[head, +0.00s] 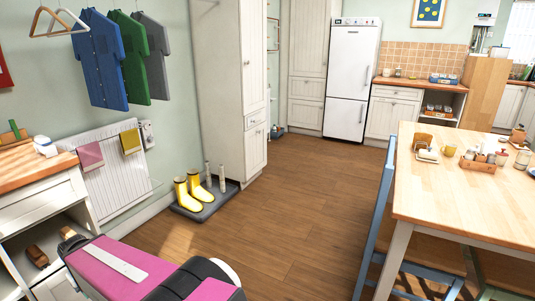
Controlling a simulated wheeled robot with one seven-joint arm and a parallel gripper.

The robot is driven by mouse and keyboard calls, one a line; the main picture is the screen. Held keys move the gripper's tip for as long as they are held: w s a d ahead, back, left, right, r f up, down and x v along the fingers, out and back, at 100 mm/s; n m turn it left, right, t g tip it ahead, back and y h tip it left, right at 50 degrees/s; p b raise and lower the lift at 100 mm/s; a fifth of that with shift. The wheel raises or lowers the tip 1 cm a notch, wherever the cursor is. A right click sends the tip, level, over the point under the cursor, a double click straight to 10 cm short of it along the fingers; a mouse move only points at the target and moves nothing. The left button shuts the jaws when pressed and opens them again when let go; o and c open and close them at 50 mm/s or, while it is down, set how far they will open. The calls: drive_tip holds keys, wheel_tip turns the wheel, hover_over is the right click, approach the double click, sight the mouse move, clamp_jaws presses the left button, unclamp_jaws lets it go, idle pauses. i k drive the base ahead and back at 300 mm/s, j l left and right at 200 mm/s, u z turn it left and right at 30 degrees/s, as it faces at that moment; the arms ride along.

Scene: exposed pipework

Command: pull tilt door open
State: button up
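A white cabinet with a wooden top stands at the left edge in the head view. Its upper front panel (38,197) looks closed. Below the panel is an open space with brown shoes (36,256). Part of a lower white front shows near the bottom edge, mostly cut off and covered by my arm. I cannot tell which front is the tilt door. My magenta and black arm (110,268) reaches across the lower left in front of the cabinet. My gripper cannot be made out, so its contact with the cabinet is not visible.
A radiator (115,180) with hanging cloths is on the wall beyond the cabinet. Yellow boots (188,193) stand on a grey tray (212,205). A wooden table (470,205) and blue chair (375,225) are at right. The floor between is clear.

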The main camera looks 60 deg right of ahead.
sight(255, 138)
drive_tip(key=l+z, duration=0.15)
drive_tip(key=z, duration=0.5)
drive_tip(key=j+z, duration=0.15)
drive_tip(key=z, duration=0.3)
drive_tip(key=k+j+z, duration=0.1)
drive_tip(key=z, duration=0.35)
drive_tip(key=k+j+z, duration=0.1)
drive_tip(key=z, duration=0.35)
drive_tip(key=i+l, duration=0.25)
drive_tip(key=i, duration=0.65)
drive_tip(key=i+l+z, duration=0.1)
drive_tip(key=i, duration=0.85)
drive_tip(key=i+l, duration=0.3)
drive_tip(key=i, duration=0.6)
drive_tip(key=i+l+z, duration=0.1)
drive_tip(key=i, duration=0.8)
